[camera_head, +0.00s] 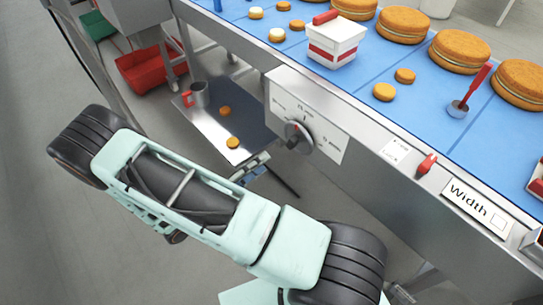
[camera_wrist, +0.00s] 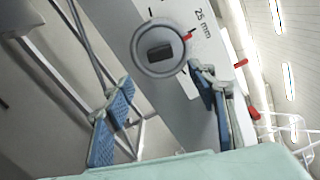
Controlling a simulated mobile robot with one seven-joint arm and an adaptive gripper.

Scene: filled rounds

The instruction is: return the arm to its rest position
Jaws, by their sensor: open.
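My arm crosses the lower left of the head view in front of the conveyor machine. My gripper (camera_wrist: 165,118) shows in the wrist view with its two blue-padded fingers wide apart and nothing between them. In the head view my gripper (camera_head: 250,170) is small and partly hidden behind my arm, below the machine's dial and near the metal tray. In the wrist view the dial (camera_wrist: 158,47) with its "25 mm" mark lies beyond the fingers. I cannot tell how far the fingers are from the machine's front.
The dial (camera_head: 297,135) sits on the machine's front panel. A metal tray (camera_head: 228,95) holds a mug (camera_head: 200,93) and two small rounds. The blue belt (camera_head: 400,115) carries large filled rounds, small rounds and a white box (camera_head: 333,43). A red crate (camera_head: 145,70) stands on the floor. The left floor is clear.

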